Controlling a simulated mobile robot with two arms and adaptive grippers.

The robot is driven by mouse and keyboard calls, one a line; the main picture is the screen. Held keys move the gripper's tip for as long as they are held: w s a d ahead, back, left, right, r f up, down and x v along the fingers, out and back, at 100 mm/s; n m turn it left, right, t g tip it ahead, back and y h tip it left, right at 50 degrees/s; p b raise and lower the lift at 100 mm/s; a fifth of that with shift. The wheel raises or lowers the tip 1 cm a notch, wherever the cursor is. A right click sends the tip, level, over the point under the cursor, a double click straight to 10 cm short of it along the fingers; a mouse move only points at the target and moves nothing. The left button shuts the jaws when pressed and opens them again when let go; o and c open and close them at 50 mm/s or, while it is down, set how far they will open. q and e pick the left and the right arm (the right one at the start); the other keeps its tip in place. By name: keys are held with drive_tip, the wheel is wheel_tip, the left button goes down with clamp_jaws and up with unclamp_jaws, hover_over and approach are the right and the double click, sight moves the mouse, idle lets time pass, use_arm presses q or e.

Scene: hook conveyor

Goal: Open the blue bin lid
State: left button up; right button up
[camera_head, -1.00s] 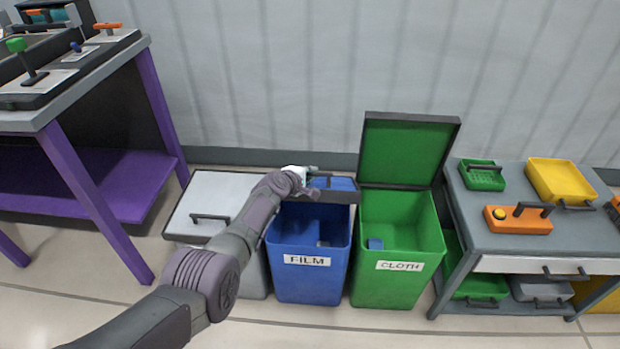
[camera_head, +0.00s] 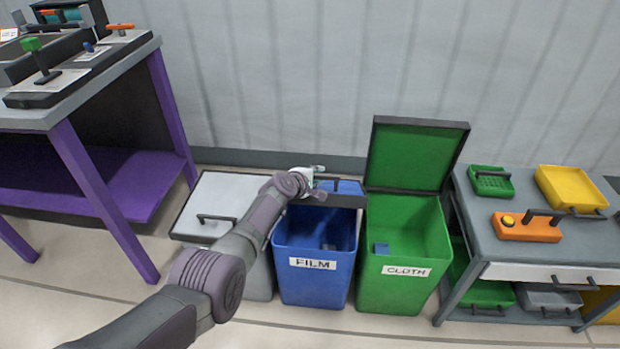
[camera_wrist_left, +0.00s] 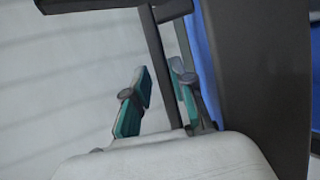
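The blue bin (camera_head: 313,283), labelled FILM, stands in the middle of the row in the head view. Its blue lid (camera_head: 341,202), with a dark rim and handle, is raised at a tilt, and the bin's inside shows below it. My left gripper (camera_head: 318,176) is at the lid's upper side, by the handle. In the left wrist view the teal-padded fingers (camera_wrist_left: 158,95) are apart, with a dark bar (camera_wrist_left: 157,45) passing at them. I cannot tell whether they clamp it. The lid's dark rim (camera_wrist_left: 262,90) fills the right. My right gripper is not in view.
A closed grey-lidded bin (camera_head: 207,198) stands left of the blue bin. A green CLOTH bin (camera_head: 392,292), its lid (camera_head: 412,155) fully up, stands right. A purple-legged table (camera_head: 105,200) is at left; a grey workbench (camera_head: 500,245) with trays is at right. A wall is close behind.

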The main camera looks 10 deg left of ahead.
use_arm(q)
drive_tip(key=shift+s+a+r, duration=0.2)
drive_tip(key=shift+s+a, duration=0.1)
drive_tip(key=shift+a, duration=0.05)
drive_tip(key=v, duration=1.1)
drive_tip(key=shift+d, duration=0.15)
